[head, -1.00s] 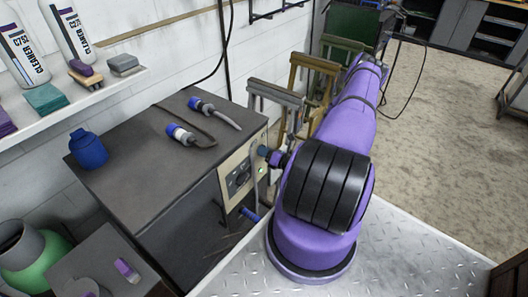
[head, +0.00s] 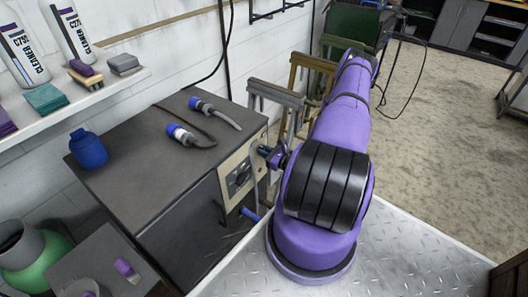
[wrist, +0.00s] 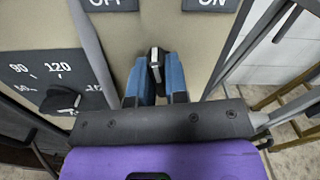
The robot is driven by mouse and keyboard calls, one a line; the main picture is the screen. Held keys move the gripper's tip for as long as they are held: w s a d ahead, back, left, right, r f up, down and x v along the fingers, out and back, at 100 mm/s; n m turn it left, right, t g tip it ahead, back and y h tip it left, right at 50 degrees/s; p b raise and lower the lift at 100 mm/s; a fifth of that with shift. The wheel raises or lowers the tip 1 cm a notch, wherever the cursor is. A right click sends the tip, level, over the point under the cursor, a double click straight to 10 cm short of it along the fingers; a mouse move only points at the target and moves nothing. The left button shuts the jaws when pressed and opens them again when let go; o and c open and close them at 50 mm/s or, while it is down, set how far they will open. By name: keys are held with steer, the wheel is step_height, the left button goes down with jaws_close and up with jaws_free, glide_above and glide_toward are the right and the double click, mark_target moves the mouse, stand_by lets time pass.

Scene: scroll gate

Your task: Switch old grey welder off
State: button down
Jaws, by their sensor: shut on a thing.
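The old grey welder (head: 150,165) is a dark grey box against the wall. Its beige control panel (head: 237,176) with a dial faces my arm. In the head view my gripper (head: 265,151) is at the panel's upper right edge, partly hidden by my arm.
Two blue-ended cable connectors (head: 180,134) and a blue bottle (head: 88,149) are on the welder's top. A numbered dial (wrist: 70,98) sits left of my fingers. Metal frames (head: 276,98) stand behind the panel. Open floor (head: 440,130) lies at right.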

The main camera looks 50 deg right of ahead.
steer(key=n, duration=0.5)
steer(key=shift+n, duration=0.4)
steer(key=shift+f, duration=0.1)
stand_by(0.3)
steer(key=c, duration=1.1)
jaws_free()
steer(key=shift+s, duration=0.1)
steer(key=s, duration=1)
steer(key=shift+s+d, duration=0.35)
steer(key=shift+d, duration=0.05)
